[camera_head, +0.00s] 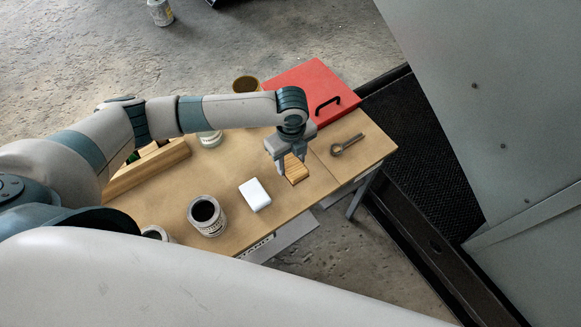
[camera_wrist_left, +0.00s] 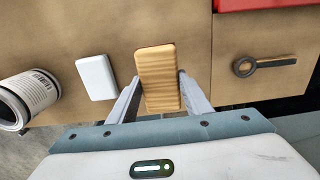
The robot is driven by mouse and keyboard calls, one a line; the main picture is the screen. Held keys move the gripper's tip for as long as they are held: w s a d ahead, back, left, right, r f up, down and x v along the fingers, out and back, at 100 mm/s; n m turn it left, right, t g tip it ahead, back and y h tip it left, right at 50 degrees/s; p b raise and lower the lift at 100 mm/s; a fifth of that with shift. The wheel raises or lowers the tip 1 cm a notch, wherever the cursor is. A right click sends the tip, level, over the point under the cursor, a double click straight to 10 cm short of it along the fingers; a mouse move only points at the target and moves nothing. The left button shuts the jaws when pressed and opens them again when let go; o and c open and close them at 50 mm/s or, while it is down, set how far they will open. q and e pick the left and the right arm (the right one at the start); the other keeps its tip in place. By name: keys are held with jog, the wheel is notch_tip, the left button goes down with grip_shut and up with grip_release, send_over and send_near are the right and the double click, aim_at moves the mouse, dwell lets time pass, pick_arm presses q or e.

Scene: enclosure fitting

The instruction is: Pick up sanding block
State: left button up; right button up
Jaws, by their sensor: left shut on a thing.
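The sanding block (camera_head: 297,173) is a wooden block with striped grain near the right part of the table (camera_head: 160,206). My left gripper (camera_head: 290,167) reaches down from above, with its fingers on either side of the block. In the left wrist view the block (camera_wrist_left: 158,78) sits between the two fingers of the left gripper (camera_wrist_left: 160,76), which is shut on it. I cannot tell whether the block still touches the table. My right gripper is not in view.
A white block (camera_head: 255,195) and an open can (camera_head: 206,214) stand left of the sanding block. A wrench-like tool (camera_head: 346,145) lies to the right. A red case (camera_head: 310,88) with a black handle is behind. A grey panel (camera_head: 500,90) stands at the right.

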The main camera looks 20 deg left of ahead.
pick_arm(q)
jog(key=s+d+r+b, duration=0.2)
jog(key=s+d+r, duration=0.3)
jog(key=s, duration=0.5)
jog(key=shift+d+r, duration=0.35)
jog(key=shift+r, duration=0.45)
jog(key=shift+o, duration=0.8)
